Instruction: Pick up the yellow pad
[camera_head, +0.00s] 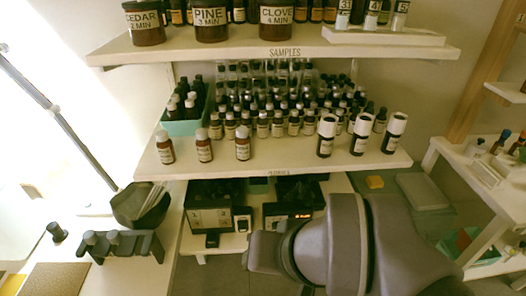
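My gripper's fingers do not show.
The samples shelf (285,163) holds many dark bottles. Two black devices (217,212) stand below it. A black bowl (141,203) and a bottle rack (127,247) stand on the left counter. White shelves (480,180) stand at the right.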

